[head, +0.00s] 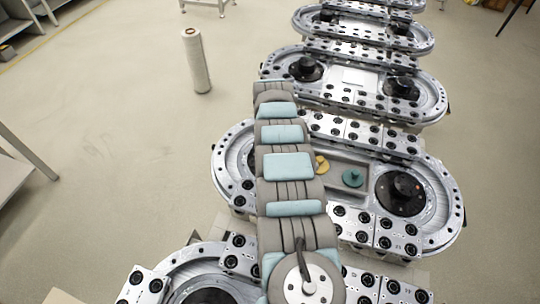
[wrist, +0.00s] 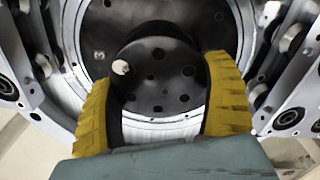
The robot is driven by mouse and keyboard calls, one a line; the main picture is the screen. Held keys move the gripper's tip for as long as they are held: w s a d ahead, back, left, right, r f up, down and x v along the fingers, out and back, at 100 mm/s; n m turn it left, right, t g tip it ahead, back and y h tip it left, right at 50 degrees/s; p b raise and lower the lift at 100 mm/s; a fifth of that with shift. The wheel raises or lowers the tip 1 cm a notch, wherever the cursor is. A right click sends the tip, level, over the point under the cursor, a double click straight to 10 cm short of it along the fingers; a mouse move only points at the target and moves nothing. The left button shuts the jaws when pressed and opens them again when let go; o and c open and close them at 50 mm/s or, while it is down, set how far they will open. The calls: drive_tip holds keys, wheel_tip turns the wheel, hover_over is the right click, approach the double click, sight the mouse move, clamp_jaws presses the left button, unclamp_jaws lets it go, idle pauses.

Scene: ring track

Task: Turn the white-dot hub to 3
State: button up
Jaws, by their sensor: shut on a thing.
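The white-dot hub (wrist: 158,98) is a round black knob with several holes, in the middle of the wrist view. Its white dot (wrist: 121,67) sits at the hub's upper left. My gripper (wrist: 160,76) has its yellow-padded fingers on the hub's left and right sides and is shut on it. A small pale mark (wrist: 98,56) lies on the dark disc left of the hub, too small to read. In the head view my arm hides the gripper and most of the hub at the left end of the nearer middle ring track (head: 232,190).
A second black hub (head: 403,190) with a reddish dot stands at that track's right end. A tray (head: 345,172) between them holds a teal part (head: 352,178) and a yellow part (head: 321,165). More tracks stand behind and in front. A white roll (head: 196,60) stands on open floor at left.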

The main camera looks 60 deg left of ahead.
drive_tip(key=shift+d+n+b, duration=0.15)
drive_tip(key=shift+n+b, duration=0.7)
drive_tip(key=shift+n, duration=1.45)
drive_tip(key=o, duration=1)
drive_tip(key=shift+r, duration=0.1)
wheel_tip(320, 180, up, 12)
drive_tip(key=shift+f, duration=0.1)
